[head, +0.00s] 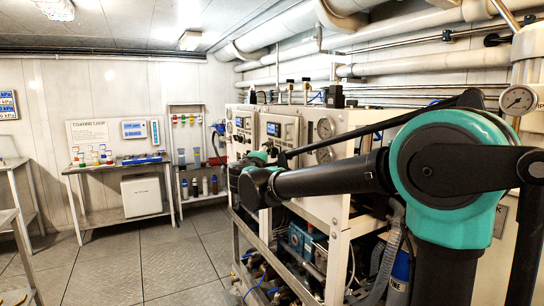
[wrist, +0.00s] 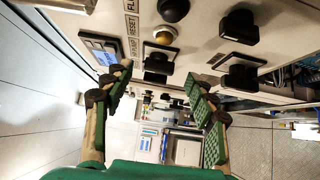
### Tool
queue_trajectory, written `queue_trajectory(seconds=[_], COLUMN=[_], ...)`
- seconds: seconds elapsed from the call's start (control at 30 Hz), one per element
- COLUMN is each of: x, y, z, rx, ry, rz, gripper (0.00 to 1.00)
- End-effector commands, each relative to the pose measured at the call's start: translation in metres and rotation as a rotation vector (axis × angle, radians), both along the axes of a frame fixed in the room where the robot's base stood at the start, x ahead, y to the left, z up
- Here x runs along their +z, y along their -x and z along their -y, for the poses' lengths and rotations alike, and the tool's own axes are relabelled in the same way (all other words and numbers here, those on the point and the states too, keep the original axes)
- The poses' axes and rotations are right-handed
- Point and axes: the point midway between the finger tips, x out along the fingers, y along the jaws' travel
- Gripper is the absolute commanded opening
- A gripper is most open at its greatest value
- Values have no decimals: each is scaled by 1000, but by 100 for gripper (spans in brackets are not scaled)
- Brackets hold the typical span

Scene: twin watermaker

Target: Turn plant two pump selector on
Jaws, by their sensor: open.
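In the wrist view I see a light panel with black selector knobs on dark square plates. One selector knob (wrist: 157,64) sits between and just beyond the fingertips of my gripper (wrist: 160,80), below the RESET label; text beside it is partly readable as a pump label. My gripper is open, with green padded fingers on either side and nothing between them. I cannot tell whether it touches the knob. In the head view, two cabinet fronts with displays show, the nearer one (head: 281,130) behind my arm; my gripper is mostly hidden there.
More black knobs (wrist: 239,26) and (wrist: 239,70) are on the panel at the right, with a brass-coloured button (wrist: 166,35) above the middle selector. A small display (wrist: 101,48) is at left. A workbench (head: 118,163) stands at the back wall; the floor (head: 140,265) at left is clear.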

Motion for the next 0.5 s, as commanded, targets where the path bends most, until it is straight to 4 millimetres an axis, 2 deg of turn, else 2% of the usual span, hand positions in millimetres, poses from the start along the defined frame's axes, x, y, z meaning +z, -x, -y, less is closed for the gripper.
queue_trajectory(seconds=[0.1, 0.3, 0.5], x=[0, -1, -1], y=[27, 63, 83], z=[-6, -13, -17], rx=[4, 3, 2], ry=[0, 0, 0], rz=[0, 0, 0], gripper=[57, 57, 57])
